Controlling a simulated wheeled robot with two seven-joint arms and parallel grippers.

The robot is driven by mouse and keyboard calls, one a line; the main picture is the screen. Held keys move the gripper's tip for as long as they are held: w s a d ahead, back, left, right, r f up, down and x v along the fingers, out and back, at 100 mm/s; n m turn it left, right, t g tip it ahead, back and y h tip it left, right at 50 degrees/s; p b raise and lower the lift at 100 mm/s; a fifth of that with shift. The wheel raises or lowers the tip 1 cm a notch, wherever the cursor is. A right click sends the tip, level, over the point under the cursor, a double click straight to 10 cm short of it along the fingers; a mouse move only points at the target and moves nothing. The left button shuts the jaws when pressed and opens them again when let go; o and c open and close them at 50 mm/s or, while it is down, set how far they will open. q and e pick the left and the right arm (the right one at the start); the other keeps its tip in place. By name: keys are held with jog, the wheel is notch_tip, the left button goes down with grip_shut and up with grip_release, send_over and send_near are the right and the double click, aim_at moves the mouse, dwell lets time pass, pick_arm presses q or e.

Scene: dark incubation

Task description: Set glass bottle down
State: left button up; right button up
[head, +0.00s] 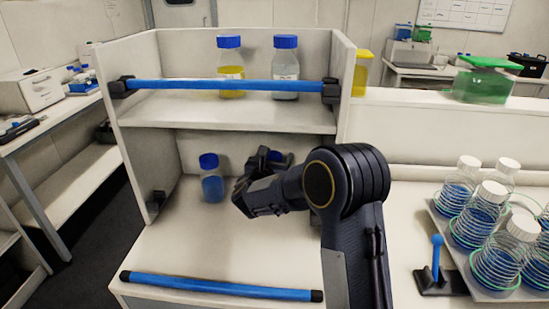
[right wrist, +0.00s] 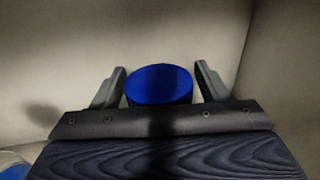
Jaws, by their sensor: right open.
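A glass bottle with a blue cap stands on the lower shelf; its cap (right wrist: 160,84) shows between my right gripper's fingers in the right wrist view, and part of it shows behind the gripper in the head view (head: 274,156). My right gripper (right wrist: 160,88) is open around it, with a gap on each side of the cap. In the head view my right gripper (head: 262,160) and arm hide most of this bottle. Another blue-capped bottle (head: 212,182) with blue liquid stands upright to its left on the lower shelf. My left gripper is not in view.
The white shelf unit (head: 225,112) has a blue bar (head: 225,85) across its upper shelf, where yellow (head: 230,70) and clear (head: 285,70) bottles stand. Another blue bar (head: 220,286) lies along the front edge. A tray (head: 452,240) of several white-capped flasks stands at right.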

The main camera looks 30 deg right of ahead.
jog(key=shift+r, duration=0.25)
jog(key=b+v, duration=0.2)
jog(key=v, duration=1)
jog(key=shift+f, duration=0.1)
